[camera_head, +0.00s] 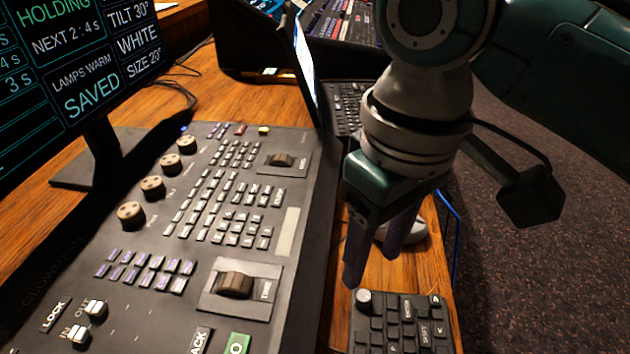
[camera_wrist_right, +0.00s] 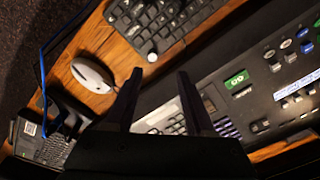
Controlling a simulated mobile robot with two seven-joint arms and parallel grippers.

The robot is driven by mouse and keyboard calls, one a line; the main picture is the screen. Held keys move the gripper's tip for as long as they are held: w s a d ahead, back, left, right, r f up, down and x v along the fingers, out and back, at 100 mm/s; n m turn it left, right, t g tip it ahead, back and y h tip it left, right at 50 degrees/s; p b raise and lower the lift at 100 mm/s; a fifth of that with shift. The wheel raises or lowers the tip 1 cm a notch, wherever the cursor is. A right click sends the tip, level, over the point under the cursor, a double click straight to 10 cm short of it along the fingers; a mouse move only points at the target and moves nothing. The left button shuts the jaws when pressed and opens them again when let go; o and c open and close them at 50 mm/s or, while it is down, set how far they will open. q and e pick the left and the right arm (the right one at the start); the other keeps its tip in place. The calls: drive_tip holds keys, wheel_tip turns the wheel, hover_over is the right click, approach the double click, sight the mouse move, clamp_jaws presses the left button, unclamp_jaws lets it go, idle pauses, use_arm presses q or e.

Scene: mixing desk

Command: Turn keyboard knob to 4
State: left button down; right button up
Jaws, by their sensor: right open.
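The keyboard (camera_head: 398,325) is small and black and lies at the bottom right of the desk in the head view. Its light round knob (camera_head: 364,297) sits at the keyboard's far left corner. The right wrist view also shows the keyboard (camera_wrist_right: 174,22) at the top and the knob (camera_wrist_right: 152,57) just beyond my fingertips. My right gripper (camera_head: 374,264) points down, open and empty, just behind the knob. Its two fingers (camera_wrist_right: 159,74) are apart in the wrist view, with the knob ahead of the gap, not between them. I cannot read a number on the knob. My left gripper is not in view.
A large control console (camera_head: 150,225) with knobs and wheels fills the desk at left. A white mouse (camera_head: 412,232) lies partly behind my right gripper. A laptop (camera_head: 345,98) stands behind, and a blue cable (camera_head: 456,235) runs along the desk's right edge.

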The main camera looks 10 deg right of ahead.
sight(364, 296)
use_arm(q)
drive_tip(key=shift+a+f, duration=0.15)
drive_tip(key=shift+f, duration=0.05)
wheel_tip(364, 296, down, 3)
drive_tip(key=b, duration=0.2)
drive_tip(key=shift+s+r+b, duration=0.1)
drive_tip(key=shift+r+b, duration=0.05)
drive_tip(key=shift+b, duration=0.25)
use_arm(e)
drive_tip(key=f, duration=0.3)
drive_tip(key=w+f, duration=0.1)
drive_tip(key=f, duration=0.5)
drive_tip(key=shift+w+d+f, duration=0.15)
drive_tip(key=shift+d+f, duration=0.1)
drive_tip(key=shift+f, duration=0.05)
drive_tip(key=c, duration=0.7)
clamp_jaws()
